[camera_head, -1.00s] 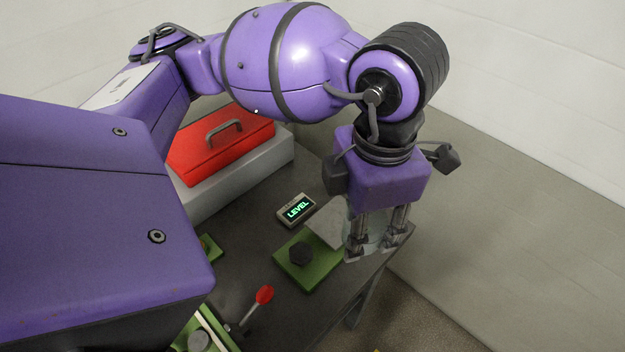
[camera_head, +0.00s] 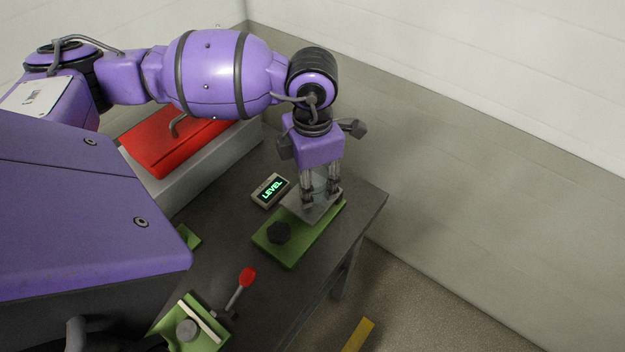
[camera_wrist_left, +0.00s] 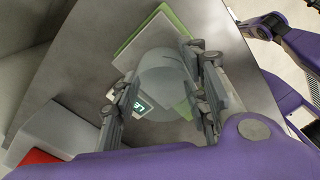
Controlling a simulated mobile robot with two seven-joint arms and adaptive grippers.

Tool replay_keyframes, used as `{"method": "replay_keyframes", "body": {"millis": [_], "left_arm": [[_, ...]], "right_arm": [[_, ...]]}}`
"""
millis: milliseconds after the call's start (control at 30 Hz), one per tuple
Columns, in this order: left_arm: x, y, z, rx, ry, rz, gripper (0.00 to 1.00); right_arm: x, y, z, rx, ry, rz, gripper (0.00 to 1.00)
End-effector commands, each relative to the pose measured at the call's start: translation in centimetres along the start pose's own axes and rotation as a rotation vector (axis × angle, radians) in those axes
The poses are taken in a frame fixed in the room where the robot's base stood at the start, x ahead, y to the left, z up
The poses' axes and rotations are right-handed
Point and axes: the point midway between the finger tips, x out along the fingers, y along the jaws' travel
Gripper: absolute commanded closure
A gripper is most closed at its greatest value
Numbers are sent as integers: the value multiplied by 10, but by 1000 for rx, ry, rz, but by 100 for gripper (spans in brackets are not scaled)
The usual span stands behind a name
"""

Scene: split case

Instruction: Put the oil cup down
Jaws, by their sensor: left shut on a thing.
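My left gripper (camera_head: 320,198) points down and is shut on the oil cup (camera_head: 319,178), a clear, greyish cup partly hidden by the fingers. The oil cup also shows in the left wrist view (camera_wrist_left: 163,78), between the two fingers of the left gripper (camera_wrist_left: 160,105). The cup is at the pale grey plate (camera_head: 298,209) on the far part of a green base (camera_head: 290,255). I cannot tell whether its bottom touches the plate. My right gripper is in neither view.
A small display reading LEVEL (camera_head: 270,190) lies left of the plate. A black knob (camera_head: 279,232) stands on the green base's near part. A red-tipped lever (camera_head: 247,277) is nearer. A red lid (camera_head: 165,145) on a grey box is at back left. The table's right edge (camera_head: 366,222) is close.

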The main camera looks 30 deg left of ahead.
Motion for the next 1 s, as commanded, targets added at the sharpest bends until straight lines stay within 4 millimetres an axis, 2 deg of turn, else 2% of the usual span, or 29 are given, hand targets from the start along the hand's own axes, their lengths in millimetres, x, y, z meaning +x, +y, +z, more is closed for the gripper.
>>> {"method": "replay_keyframes", "body": {"millis": [400,433,567,867,1000], "left_arm": [[9,0,0,0,0,0,84],[8,0,0,-1,0,0,56],[7,0,0,-1,-1,1,40],[6,0,0,-1,-1,2,40],[-4,1,1,0,-5,4,40]], "right_arm": [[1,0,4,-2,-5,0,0],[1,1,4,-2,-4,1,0],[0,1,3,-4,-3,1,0],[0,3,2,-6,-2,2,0],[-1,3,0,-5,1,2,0]]}}
